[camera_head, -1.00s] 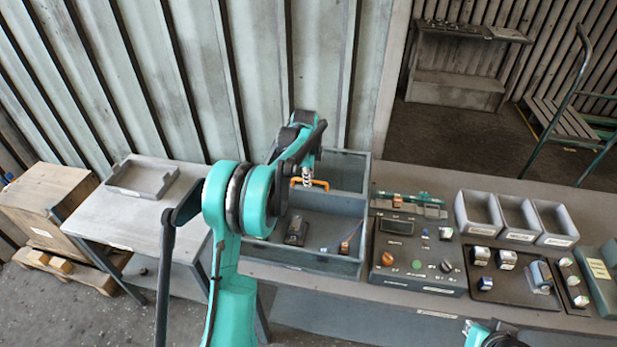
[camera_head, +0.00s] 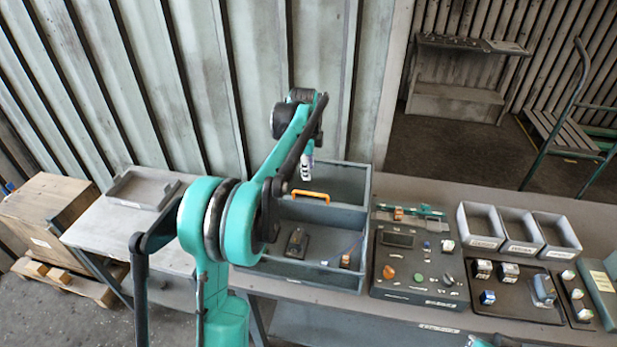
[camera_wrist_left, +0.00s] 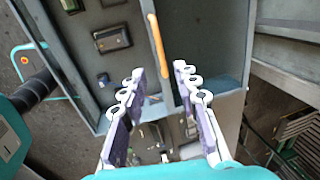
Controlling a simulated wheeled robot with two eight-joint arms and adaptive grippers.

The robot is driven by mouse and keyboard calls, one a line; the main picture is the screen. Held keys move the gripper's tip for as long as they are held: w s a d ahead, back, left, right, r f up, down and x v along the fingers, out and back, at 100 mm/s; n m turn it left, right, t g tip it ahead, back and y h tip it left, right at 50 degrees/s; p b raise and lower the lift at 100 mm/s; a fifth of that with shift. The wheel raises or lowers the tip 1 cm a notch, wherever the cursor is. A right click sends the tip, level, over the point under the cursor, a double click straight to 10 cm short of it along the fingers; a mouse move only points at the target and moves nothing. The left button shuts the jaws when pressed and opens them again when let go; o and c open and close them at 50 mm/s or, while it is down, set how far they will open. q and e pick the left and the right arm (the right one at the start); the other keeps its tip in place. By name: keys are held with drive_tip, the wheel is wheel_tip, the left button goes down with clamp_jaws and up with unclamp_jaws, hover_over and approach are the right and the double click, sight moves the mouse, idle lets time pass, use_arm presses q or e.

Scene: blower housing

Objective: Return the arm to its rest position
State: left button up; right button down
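My left arm (camera_head: 232,225) rises from the bottom of the head view, and its forearm reaches up and right over the grey toolbox (camera_head: 335,275). My left gripper (camera_head: 306,170) hangs above the toolbox, apart from its orange handle (camera_head: 311,195). In the left wrist view the two fingers of the left gripper (camera_wrist_left: 158,76) stand apart with nothing between them. The orange handle also shows there (camera_wrist_left: 160,50), beyond the fingertips. Only a small bit of my right arm shows at the bottom edge of the head view; its gripper is out of sight.
The workbench (camera_head: 590,207) carries a control box (camera_head: 395,272), several grey bins (camera_head: 480,226) and a dark plate with small parts. A side table (camera_head: 100,225) with an empty tray (camera_head: 143,188) stands left. A corrugated wall rises close behind the toolbox.

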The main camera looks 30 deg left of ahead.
use_arm(q)
drive_tip(key=shift+s+r, duration=0.1)
drive_tip(key=shift+r, duration=0.3)
drive_tip(key=s+d+n+t+b, duration=0.2)
drive_tip(key=s+d+n+b, duration=0.4)
drive_tip(key=s, duration=0.4)
drive_tip(key=s+d+f+n+t+b, duration=0.1)
drive_tip(key=s+d+f+n+b, duration=0.2)
drive_tip(key=s+f, duration=0.5)
drive_tip(key=s+d+f+n+t+b, duration=0.2)
drive_tip(key=s+d+f+n, duration=0.4)
drive_tip(key=s, duration=0.7)
drive_tip(key=shift+s+d+f+h+b, duration=0.3)
drive_tip(key=shift+d+f+b, duration=0.25)
drive_tip(key=shift+f, duration=0.4)
